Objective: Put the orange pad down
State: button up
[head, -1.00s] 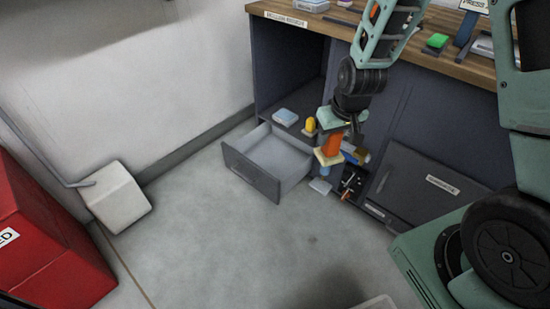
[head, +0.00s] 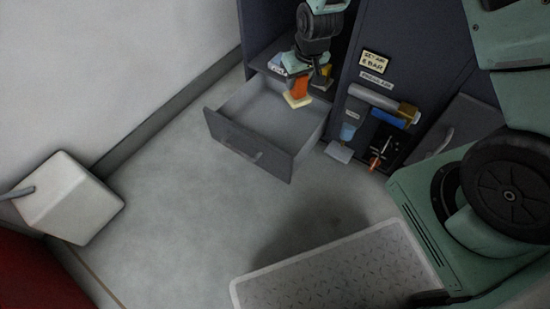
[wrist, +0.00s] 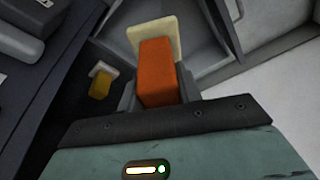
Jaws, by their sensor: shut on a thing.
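The orange pad (head: 299,88) is an orange block with a cream, flat end pointing down. My gripper (head: 301,79) is shut on its orange part and holds it up over the back of the open grey drawer (head: 238,138), near the shelf front. In the wrist view the orange pad (wrist: 158,72) sits between my fingers (wrist: 157,92), with the cream end (wrist: 155,36) beyond. The drawer's inside, as far as I see it, is empty. The pad's height above the drawer is hard to tell.
A yellow block (head: 323,77) stands on the shelf close right of my gripper; a light blue pad (head: 277,65) is to its left. To the right are a grey roller (head: 372,97) and an open bay with small tools (head: 384,146). A patterned tray (head: 340,276) is in front.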

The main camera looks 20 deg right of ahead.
jog(key=shift+n, duration=0.6)
jog(key=s+a+b+x, duration=0.1)
jog(key=b+x, duration=0.4)
jog(key=x, duration=0.4)
jog(key=s+a+b+x, duration=0.1)
jog(key=a+b+x, duration=0.1)
jog(key=b+x, duration=0.4)
jog(key=s+a+f+b+x, duration=0.1)
jog(key=b+x, duration=0.4)
jog(key=x, duration=0.7)
jog(key=shift+s+a+f+b, duration=0.35)
jog(key=shift+s+a+f, duration=0.05)
jog(key=shift+s+a, duration=0.05)
jog(key=shift+f, duration=0.2)
jog(key=o, duration=1)
jog(key=shift+r, duration=0.15)
